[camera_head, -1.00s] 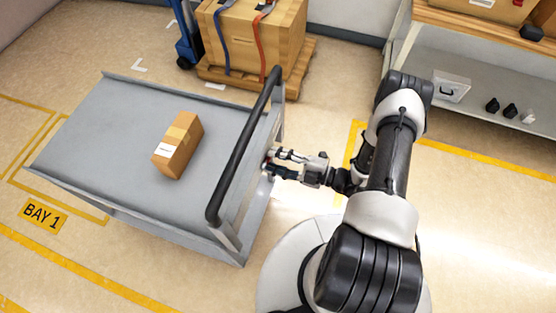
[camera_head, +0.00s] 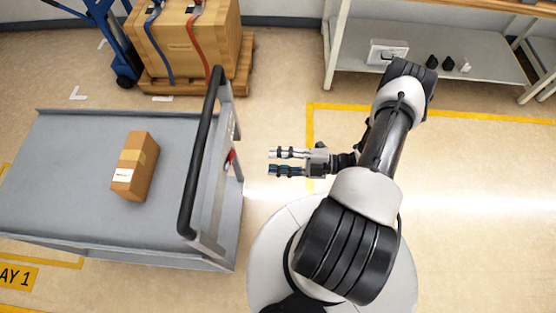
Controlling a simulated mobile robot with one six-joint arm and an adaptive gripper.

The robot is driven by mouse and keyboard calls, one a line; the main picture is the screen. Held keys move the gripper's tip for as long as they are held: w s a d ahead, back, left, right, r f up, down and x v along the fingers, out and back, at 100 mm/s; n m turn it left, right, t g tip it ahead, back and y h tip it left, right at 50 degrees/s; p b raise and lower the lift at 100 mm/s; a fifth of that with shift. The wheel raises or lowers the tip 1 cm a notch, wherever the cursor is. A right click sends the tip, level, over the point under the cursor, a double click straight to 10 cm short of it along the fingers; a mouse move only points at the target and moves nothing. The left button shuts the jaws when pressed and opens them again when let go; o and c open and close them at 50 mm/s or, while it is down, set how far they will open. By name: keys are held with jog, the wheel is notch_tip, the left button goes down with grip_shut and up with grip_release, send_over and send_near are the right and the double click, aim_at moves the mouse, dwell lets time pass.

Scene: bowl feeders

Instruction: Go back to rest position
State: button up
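My gripper (camera_head: 272,162) is at the middle of the view, pointing left. Its two fingers are parallel with a gap between them, and nothing shows between them. The grey cart (camera_head: 75,215) stands to its left, with a black push handle (camera_head: 205,140) on the side facing me. Bare floor shows between the fingertips and the cart. A small red part (camera_head: 231,156) shows on the cart's handle side. My arm is bent above my round base.
A taped cardboard box (camera_head: 137,168) lies on the cart's top. A strapped crate (camera_head: 190,45) on a pallet (camera_head: 245,70) and a blue hand truck (camera_head: 122,60) stand behind. A shelf (camera_head: 480,62) is at the back right. Floor to the right is clear.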

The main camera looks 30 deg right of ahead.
dwell(0.4)
jog(key=s+a+r+n+g+h, duration=0.1)
jog(key=a+r+n+g+h, duration=0.35)
jog(key=r+n, duration=0.75)
jog(key=s+a+r+n+g+h, duration=0.1)
jog(key=a+r+n+g, duration=0.1)
jog(key=r+n+g, duration=0.95)
jog(key=s+a+r+n+t+h, duration=0.1)
jog(key=s+r+n+t+h, duration=0.3)
jog(key=n, duration=0.9)
jog(key=s+a+r+n+t+h, duration=0.1)
jog(key=s+r+n+t+h, duration=0.2)
jog(key=n, duration=1)
notch_tip(320, 180, up, 5)
jog(key=t+h, duration=0.2)
jog(key=t, duration=0.1)
jog(key=shift+s+a+r, duration=0.2)
jog(key=shift+s+a, duration=0.1)
jog(key=shift+s, duration=0.1)
